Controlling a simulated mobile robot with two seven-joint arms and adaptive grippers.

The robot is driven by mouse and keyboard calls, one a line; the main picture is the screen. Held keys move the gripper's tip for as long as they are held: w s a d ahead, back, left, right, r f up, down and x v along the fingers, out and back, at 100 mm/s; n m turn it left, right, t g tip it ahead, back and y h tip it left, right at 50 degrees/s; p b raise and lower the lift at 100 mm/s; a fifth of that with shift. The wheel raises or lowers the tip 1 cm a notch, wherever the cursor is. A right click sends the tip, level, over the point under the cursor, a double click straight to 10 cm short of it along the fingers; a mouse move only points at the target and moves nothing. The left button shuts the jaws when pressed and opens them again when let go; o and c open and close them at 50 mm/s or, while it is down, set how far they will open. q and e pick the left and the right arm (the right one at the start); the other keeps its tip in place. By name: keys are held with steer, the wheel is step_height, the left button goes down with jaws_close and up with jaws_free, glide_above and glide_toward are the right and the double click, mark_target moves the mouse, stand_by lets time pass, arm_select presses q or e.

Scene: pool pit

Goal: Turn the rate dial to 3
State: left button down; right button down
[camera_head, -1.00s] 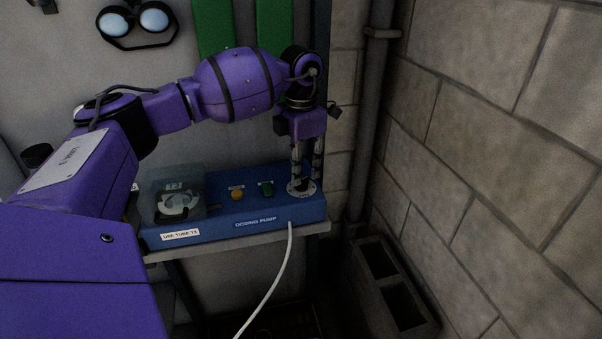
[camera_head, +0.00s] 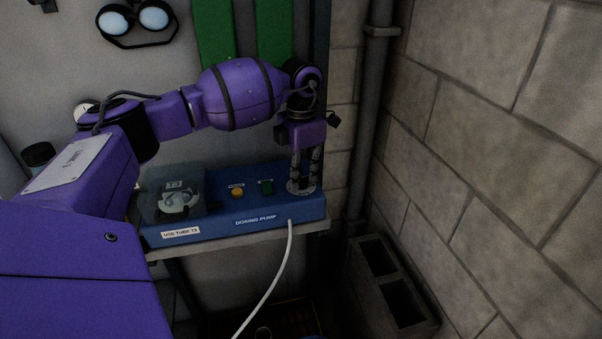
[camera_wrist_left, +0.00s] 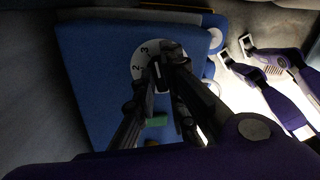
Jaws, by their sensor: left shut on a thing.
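The rate dial (camera_head: 302,188) is at the right end of the blue dosing pump (camera_head: 262,216). Its pale round scale plate (camera_wrist_left: 139,62) shows in the left wrist view with the numbers 2 and 3 readable. My left gripper (camera_head: 301,183) points down over the dial and is shut on its knob. In the left wrist view the fingertips (camera_wrist_left: 165,66) meet over the plate. The fingers hide the knob and its pointer, so I cannot read the setting. My right gripper is not in view.
On the pump are a yellow button (camera_head: 237,193), a green switch (camera_head: 266,187) and a clear-covered pump head (camera_head: 174,197). A white tube (camera_head: 272,278) hangs in front. A block wall (camera_head: 490,150) and grey pipe (camera_head: 371,110) stand to the right.

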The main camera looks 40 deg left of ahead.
mark_target(300, 177)
arm_select(q)
steer(key=shift+a+r, duration=0.1)
steer(key=shift+r, duration=0.05)
steer(key=shift+w, duration=0.1)
steer(key=shift+a+r, duration=0.1)
steer(key=shift+r, duration=0.05)
stand_by(0.6)
steer(key=c, duration=1.9)
jaws_free()
steer(key=shift+o, duration=0.2)
steer(key=shift+f, duration=0.2)
step_height(300, 177, up, 12)
steer(key=shift+c, duration=0.2)
